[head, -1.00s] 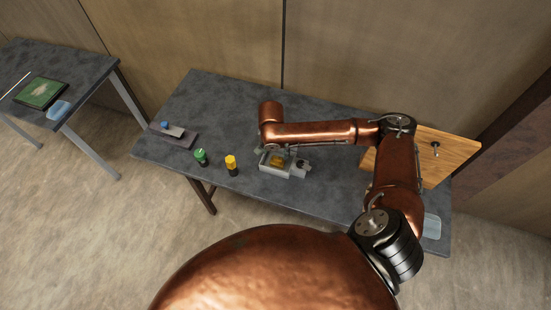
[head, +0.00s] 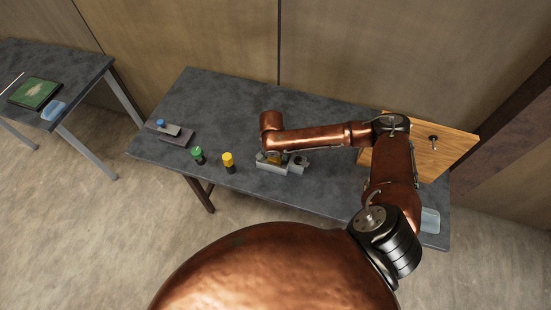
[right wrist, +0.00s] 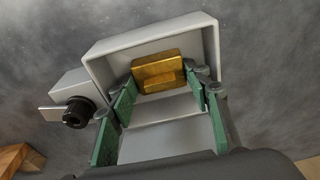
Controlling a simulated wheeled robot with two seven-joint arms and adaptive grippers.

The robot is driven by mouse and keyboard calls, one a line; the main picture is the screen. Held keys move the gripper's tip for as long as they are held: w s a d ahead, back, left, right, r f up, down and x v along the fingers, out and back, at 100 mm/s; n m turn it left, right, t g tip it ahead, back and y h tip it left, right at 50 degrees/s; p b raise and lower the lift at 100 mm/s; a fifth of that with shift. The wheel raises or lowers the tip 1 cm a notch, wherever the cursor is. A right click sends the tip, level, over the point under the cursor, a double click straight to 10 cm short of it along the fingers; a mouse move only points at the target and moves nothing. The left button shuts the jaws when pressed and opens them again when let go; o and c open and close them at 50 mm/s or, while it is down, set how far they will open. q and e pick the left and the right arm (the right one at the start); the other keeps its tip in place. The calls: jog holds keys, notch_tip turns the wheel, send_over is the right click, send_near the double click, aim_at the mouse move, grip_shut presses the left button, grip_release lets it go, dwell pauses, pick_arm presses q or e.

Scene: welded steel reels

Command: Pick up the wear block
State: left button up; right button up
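The wear block looks to be the gold block (right wrist: 158,72), which lies inside a grey open-topped fixture (right wrist: 150,36). In the head view the gold block (head: 274,158) shows only in part, under my right arm, in the fixture (head: 272,168) near the table's front edge. My right gripper (right wrist: 160,85) reaches into the fixture, with one green-padded finger on each side of the block. The fingers are apart, and narrow gaps seem to show beside the block. In the head view my arm hides most of this gripper. My left gripper is out of view.
A clamp with a black knob (right wrist: 78,112) sits beside the fixture. Yellow-topped (head: 228,162) and green-topped (head: 198,155) containers stand to its left, with a dark slab (head: 178,135) beyond. The table's back left is clear.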

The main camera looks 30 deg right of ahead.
jog(key=c, duration=1.1)
jog(key=shift+w, duration=0.1)
jog(key=shift+c, duration=0.2)
jog(key=shift+r, duration=0.15)
